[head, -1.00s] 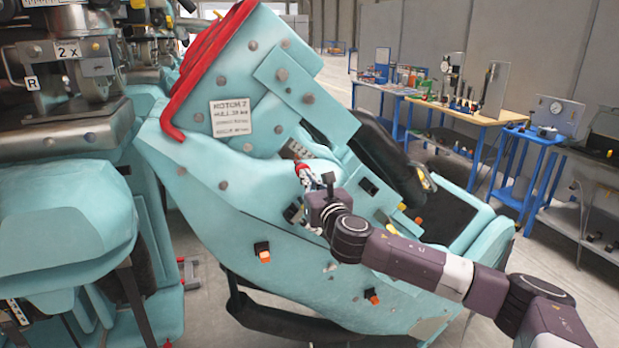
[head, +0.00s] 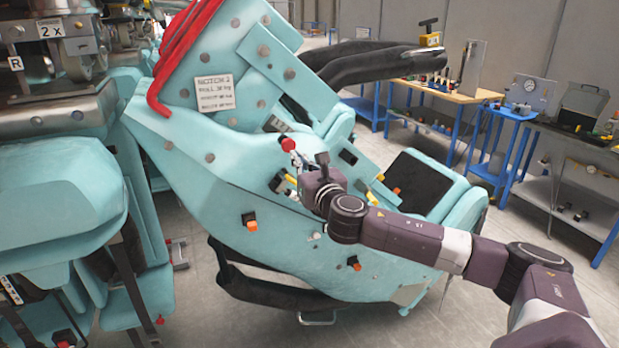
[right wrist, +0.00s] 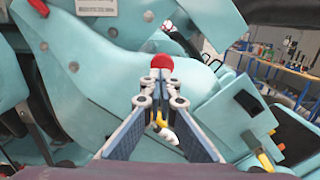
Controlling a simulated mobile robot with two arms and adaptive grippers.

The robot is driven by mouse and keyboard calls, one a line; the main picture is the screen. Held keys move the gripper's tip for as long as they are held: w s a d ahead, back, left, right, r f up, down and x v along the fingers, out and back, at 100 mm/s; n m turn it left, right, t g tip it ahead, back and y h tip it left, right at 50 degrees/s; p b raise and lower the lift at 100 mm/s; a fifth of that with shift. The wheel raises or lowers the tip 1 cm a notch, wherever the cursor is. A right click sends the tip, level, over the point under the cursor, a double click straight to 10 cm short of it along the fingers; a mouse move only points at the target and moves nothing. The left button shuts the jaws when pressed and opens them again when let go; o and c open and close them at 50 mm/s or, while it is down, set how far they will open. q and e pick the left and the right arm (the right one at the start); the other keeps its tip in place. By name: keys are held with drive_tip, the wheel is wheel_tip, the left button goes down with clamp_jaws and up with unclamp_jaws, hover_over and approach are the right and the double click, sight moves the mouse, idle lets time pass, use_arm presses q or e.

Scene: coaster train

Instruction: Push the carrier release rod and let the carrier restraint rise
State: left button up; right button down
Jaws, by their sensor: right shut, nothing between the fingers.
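The teal carrier (head: 230,200) fills the middle of the head view. A red knob (head: 288,144), seemingly the release rod's end, sticks out of the carrier side. My right gripper (head: 297,186) is shut and empty close to this side, just below the knob. In the right wrist view the red knob (right wrist: 162,62) appears just past the shut fingertips (right wrist: 161,88); I cannot tell if they touch. A yellow piece shows between the fingers. My left gripper is out of view.
A second teal seat unit (head: 60,210) stands close on the left. A wooden-topped workbench (head: 455,92) and blue-framed stands with tools line the back right. Grey floor lies open between the carrier and the benches.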

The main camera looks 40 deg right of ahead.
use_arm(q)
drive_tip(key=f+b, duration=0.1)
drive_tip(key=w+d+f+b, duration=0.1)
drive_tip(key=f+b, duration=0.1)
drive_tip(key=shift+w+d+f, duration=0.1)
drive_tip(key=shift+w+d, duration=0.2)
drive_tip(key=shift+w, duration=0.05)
use_arm(e)
drive_tip(key=v, duration=0.7)
drive_tip(key=shift+f, duration=0.2)
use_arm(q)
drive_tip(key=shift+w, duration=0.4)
use_arm(e)
drive_tip(key=shift+d, duration=0.1)
